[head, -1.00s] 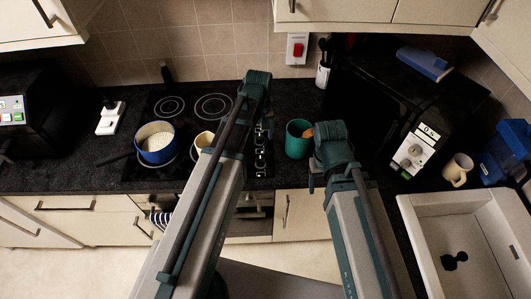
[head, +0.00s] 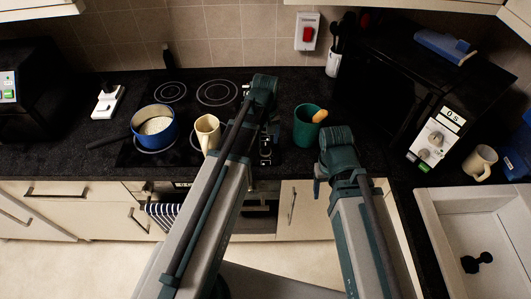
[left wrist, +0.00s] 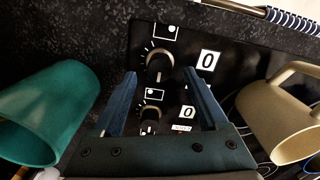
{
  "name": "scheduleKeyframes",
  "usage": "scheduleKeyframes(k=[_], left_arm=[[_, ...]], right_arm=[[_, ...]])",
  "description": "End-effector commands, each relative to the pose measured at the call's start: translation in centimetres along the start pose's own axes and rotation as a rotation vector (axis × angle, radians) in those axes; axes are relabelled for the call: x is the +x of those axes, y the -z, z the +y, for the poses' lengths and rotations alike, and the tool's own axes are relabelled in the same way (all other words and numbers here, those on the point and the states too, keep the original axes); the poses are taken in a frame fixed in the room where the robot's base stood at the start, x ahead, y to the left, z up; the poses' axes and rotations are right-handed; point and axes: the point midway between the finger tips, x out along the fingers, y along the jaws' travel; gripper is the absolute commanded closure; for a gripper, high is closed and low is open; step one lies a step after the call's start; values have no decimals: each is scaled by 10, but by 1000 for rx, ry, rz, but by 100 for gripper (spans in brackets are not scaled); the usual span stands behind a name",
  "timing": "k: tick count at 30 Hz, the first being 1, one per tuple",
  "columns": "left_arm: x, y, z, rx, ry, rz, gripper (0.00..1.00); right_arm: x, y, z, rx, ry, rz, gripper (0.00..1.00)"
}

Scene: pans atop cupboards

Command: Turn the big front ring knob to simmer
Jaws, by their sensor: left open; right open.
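In the left wrist view a round black knob with a pale rim (left wrist: 160,65) stands between my open blue fingertips, close to them; I cannot tell whether they touch it. In the head view my left gripper (head: 274,132) hangs over the hob's right-hand control strip, mostly behind my arm. My right gripper (head: 318,188) is near the counter's front edge, mostly hidden and away from the knobs.
A green cup (head: 305,126) stands right of the controls, a cream mug (head: 207,133) left of them; both flank my left gripper closely. A blue pan (head: 154,125) sits on the black hob (head: 187,75). A microwave (head: 432,140) and sink (head: 450,225) are at right.

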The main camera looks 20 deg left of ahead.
Motion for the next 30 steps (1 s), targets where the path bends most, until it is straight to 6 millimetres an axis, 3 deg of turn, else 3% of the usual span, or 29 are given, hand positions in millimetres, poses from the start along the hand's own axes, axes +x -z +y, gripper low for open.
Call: scheduleKeyframes(k=[1,6,18,30], left_arm=[[15,0,0,0,0,0,24],[34,0,0,0,0,0,24],[37,0,0,0,0,0,24],[37,0,0,0,0,0,94]], right_arm=[[15,1,-2,0,0,0,33],[33,2,-3,1,0,0,33],[37,2,-4,1,0,0,33],[37,2,-4,1,0,0,33]])
